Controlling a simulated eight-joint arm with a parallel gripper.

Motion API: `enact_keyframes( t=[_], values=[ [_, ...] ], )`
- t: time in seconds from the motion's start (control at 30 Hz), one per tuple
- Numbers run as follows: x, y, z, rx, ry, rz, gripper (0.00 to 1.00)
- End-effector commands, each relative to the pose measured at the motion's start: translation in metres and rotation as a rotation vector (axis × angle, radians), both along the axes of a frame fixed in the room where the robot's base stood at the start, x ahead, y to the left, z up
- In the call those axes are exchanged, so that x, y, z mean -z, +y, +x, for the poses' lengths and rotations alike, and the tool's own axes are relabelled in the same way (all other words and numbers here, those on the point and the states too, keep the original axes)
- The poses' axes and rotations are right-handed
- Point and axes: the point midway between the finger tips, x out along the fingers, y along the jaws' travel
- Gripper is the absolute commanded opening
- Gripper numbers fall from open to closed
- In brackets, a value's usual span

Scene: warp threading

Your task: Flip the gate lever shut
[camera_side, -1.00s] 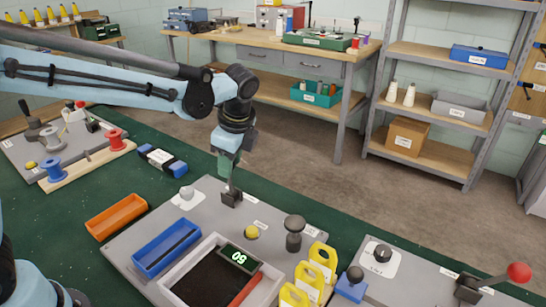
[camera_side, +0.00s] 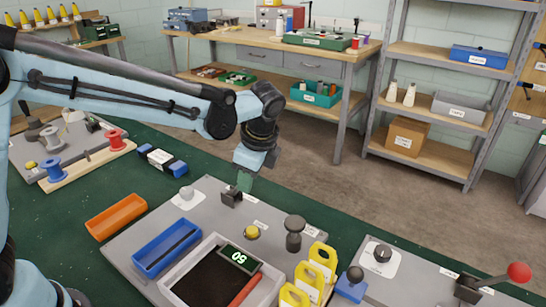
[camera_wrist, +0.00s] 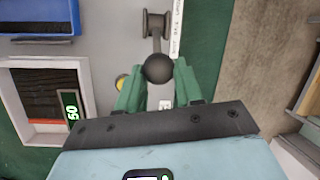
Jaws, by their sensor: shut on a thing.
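The gate lever's dark base (camera_side: 231,196) stands on the back edge of the grey panel. In the wrist view its dark rod runs from a spool-like mount (camera_wrist: 155,24) to a round black knob (camera_wrist: 158,68). My gripper (camera_side: 245,181), with green fingers, is just right of the base and low over the panel's back edge. In the wrist view the fingers of my gripper (camera_wrist: 159,78) lie on both sides of the knob and are shut on it. In the side view the fingers hide the knob and most of the rod, so the lever's exact tilt is unclear.
A yellow button (camera_side: 252,232) and a dark mushroom-shaped knob (camera_side: 294,232) stand to the right on the panel. A white knob (camera_side: 186,193) is to the left. A blue tray (camera_side: 166,247) and a framed dark recess with a display (camera_side: 239,258) lie in front.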

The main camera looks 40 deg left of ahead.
Motion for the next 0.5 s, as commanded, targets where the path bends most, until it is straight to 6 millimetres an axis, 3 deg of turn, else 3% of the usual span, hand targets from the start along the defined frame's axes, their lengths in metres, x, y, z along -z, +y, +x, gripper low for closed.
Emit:
enact_keyframes(
  t=[0.03,0.33,0.37,0.5],
  values=[
    [0.0037,-0.0075,-0.0049,0.006,0.016,-0.020,0.00],
    [0.0037,-0.0076,-0.0049,0.007,0.016,-0.019,0.00],
    [0.0037,-0.0075,-0.0049,0.007,0.016,-0.019,0.40],
    [0.0032,-0.0070,-0.0043,0.006,0.015,-0.019,0.60]
  ],
)
